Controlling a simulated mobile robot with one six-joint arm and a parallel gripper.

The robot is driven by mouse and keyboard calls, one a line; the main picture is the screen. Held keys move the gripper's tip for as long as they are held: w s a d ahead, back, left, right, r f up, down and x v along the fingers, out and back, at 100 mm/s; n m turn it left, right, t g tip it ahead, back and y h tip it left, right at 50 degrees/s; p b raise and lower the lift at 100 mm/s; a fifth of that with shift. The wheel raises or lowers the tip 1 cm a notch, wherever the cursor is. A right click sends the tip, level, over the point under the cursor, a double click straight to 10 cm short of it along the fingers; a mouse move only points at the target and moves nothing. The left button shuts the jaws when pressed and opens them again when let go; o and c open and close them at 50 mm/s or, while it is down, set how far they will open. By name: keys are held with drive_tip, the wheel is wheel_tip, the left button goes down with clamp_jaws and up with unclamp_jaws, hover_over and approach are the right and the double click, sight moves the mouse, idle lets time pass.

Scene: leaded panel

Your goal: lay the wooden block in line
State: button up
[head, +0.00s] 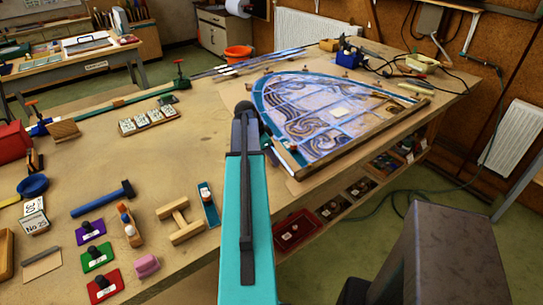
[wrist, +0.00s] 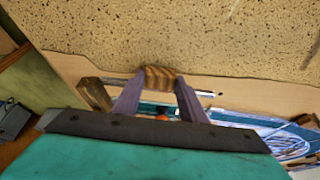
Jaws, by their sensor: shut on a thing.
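My gripper (wrist: 160,88) shows in the wrist view with its two grey-purple fingers closed on a small wooden block (wrist: 161,77). The block has striped brown grain and sits between the fingertips. In the head view my teal arm reaches out over the bench, and neither the gripper nor the held block can be made out there. The leaded panel (head: 322,112), an arched shape with a blue border and swirled glass, lies on the bench right of my arm. Part of the panel (wrist: 290,140) also shows at the lower right of the wrist view. A wooden piece (wrist: 94,94) stands left of the fingers.
Wooden strips (head: 365,137) edge the panel. A blue tool (head: 346,51) and cables lie beyond the panel. Bare bench lies mid-left.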

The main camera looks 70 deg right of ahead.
drive_tip(key=shift+f, duration=0.15)
drive_tip(key=o, duration=1.1)
drive_tip(key=shift+r, duration=0.3)
drive_tip(key=b+v, duration=0.3)
drive_tip(key=v, duration=0.8)
drive_tip(key=shift+w+a+r, duration=0.15)
drive_tip(key=shift+w+r, duration=0.05)
drive_tip(key=shift+r, duration=0.1)
